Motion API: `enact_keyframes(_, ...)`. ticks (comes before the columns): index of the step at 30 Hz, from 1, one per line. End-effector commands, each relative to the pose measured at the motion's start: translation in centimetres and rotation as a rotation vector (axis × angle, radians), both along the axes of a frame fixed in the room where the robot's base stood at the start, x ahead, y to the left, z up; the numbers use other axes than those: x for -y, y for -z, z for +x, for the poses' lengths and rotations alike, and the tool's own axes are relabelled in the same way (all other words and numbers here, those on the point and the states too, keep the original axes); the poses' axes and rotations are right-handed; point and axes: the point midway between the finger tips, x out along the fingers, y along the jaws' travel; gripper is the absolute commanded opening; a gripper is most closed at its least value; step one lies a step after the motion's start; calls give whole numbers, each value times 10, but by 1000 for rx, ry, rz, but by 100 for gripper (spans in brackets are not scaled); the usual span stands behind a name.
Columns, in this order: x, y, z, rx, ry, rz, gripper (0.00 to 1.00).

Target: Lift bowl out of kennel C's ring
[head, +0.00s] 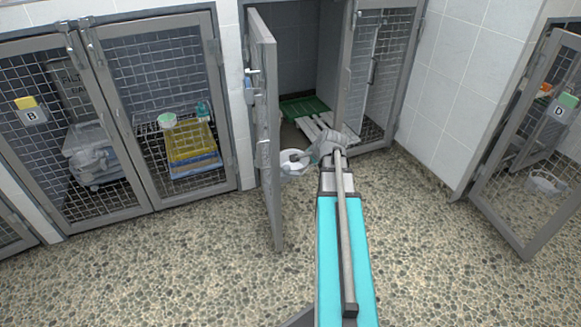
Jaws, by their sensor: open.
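The open kennel door (267,190), a tall grey frame seen nearly edge-on, stands between two closed kennels; its letter is not readable from here. A white bowl (291,170) is low beside the door's inner side. The ring that would hold it cannot be made out. My gripper (300,157) is open, reaching into the doorway at the bowl's right rim. Its fingers overlap the bowl in the picture, and I cannot tell whether they touch it. The gripper hides part of the bowl.
Inside the open kennel are a green tray (303,106) and a white slatted board (325,128). Kennel B (31,116) at left is closed. Kennel D's door (520,160) stands at far right. The pebbled floor (440,260) in front is clear.

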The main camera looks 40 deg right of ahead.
Motion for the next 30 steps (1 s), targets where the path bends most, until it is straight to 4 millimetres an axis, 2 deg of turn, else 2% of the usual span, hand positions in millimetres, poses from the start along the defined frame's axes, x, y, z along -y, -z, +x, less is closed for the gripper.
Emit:
enact_keyframes(8,8,8,0,-1,11,0,47)
enact_keyframes(30,16,63,41,0,12,-1,47)
